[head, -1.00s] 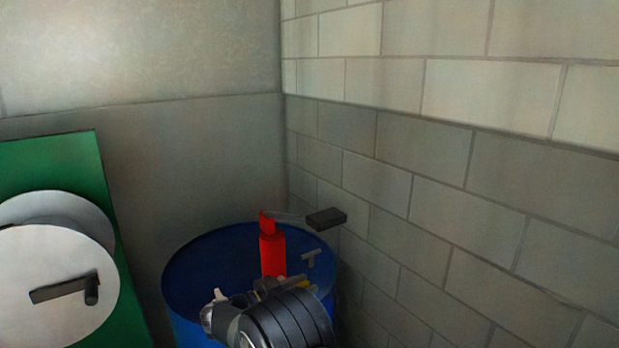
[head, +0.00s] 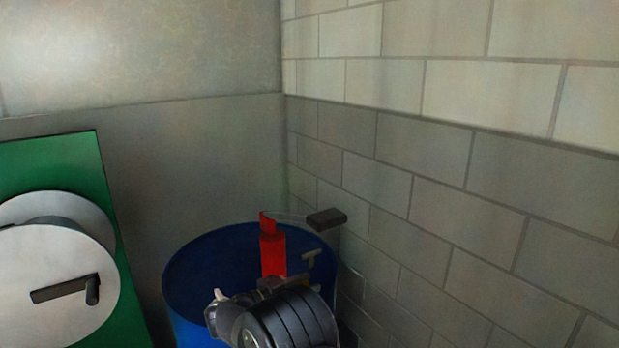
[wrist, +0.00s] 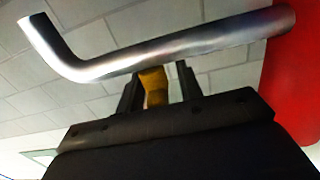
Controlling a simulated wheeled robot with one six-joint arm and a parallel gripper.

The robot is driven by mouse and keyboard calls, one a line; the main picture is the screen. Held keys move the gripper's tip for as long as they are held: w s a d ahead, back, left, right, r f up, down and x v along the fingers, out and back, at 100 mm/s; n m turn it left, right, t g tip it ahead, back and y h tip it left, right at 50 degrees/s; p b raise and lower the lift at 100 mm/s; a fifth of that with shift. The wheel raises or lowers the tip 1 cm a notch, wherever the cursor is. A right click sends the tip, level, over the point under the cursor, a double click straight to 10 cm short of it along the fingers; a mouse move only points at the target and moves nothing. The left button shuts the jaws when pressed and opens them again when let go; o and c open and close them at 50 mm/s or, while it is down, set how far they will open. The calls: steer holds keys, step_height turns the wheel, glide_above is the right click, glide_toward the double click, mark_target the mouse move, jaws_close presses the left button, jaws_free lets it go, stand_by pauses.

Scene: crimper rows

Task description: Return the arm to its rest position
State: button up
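My arm's dark ribbed end (head: 290,322) shows at the bottom of the head view, in front of the blue drum; its fingers are not clear there. In the wrist view my gripper (wrist: 158,78) has two dark fingers standing apart. A yellow-orange piece (wrist: 154,88) shows between them, with a gap on its right side; I see no grip on it. A bent metal bar (wrist: 180,45) crosses just beyond the fingertips and meets a red body (wrist: 295,85) at the right.
A blue drum (head: 210,262) stands in the corner, with an upright red object (head: 272,255), a small grey T-shaped handle (head: 311,260) and a dark block (head: 327,218) at it. A brick wall (head: 440,180) is close on the right. A green panel with pale discs (head: 50,290) stands left.

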steer(key=shift+w+d+f+n+t+b, duration=0.1)
steer(key=shift+w+d+n+t+b, duration=0.05)
steer(key=shift+n+t+b, duration=0.2)
steer(key=shift+n+t+y, duration=0.65)
steer(key=shift+t+y, duration=0.2)
steer(key=shift+y, duration=0.05)
steer(key=n+t+y, duration=0.1)
steer(key=n+t+y+b, duration=0.1)
steer(key=y+b, duration=0.1)
steer(key=shift+w+a+n+t, duration=0.15)
steer(key=shift+a+n+t, duration=0.1)
steer(key=shift+n+t, duration=0.15)
steer(key=n+y+b, duration=0.1)
steer(key=n+t+y+b, duration=0.1)
steer(key=y, duration=0.1)
steer(key=shift+w+a+t, duration=0.1)
steer(key=shift+a+t, duration=0.1)
steer(key=shift+t, duration=0.1)
